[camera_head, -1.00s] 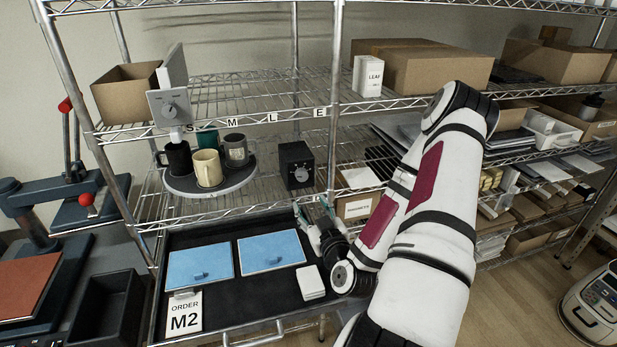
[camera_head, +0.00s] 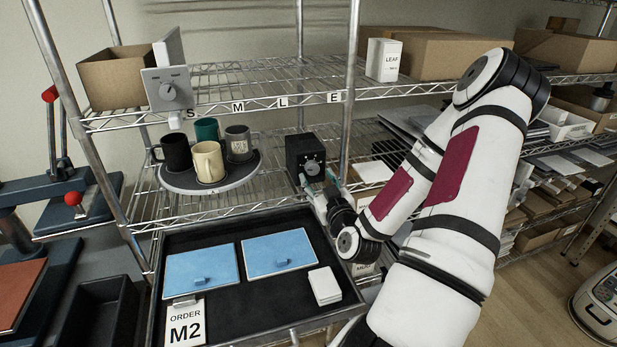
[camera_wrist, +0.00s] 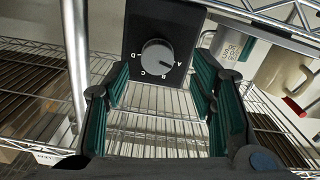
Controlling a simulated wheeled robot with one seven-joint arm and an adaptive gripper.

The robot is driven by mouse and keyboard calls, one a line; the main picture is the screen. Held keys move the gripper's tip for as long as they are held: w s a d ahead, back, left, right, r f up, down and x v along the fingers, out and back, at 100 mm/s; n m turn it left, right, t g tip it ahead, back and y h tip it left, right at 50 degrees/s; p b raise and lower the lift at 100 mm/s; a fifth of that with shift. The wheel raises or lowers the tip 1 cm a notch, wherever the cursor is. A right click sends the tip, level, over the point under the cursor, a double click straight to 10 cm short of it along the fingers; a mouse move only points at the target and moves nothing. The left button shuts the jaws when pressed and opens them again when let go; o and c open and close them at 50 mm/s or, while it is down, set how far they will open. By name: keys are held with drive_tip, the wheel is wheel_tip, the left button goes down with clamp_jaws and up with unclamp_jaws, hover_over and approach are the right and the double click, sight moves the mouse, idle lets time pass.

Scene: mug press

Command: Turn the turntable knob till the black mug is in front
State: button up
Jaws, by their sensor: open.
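The turntable (camera_head: 215,189) on the middle shelf carries several mugs. The cream mug (camera_head: 208,162) is at its front, the black mug (camera_head: 173,155) at its left, the grey mug (camera_head: 239,145) at its right and the teal mug (camera_head: 206,130) at its back. The black box (camera_head: 303,148) to the right bears the round knob (camera_head: 312,168), marked with letters A to D; the knob also shows in the wrist view (camera_wrist: 157,54). My gripper (camera_head: 317,183) is open and empty just before the box. In the wrist view its fingers (camera_wrist: 160,75) are spread either side of the knob's line.
A dark tray (camera_head: 255,312) with blue pads and an order card (camera_head: 185,322) lies below. A shelf post (camera_head: 350,110) stands right of the box.

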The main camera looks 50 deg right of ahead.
sight(313, 170)
drive_tip(key=shift+x, duration=1.85)
drive_tip(key=shift+s+d+r, duration=0.1)
drive_tip(key=shift+c, duration=0.2)
drive_tip(key=c, duration=1.1)
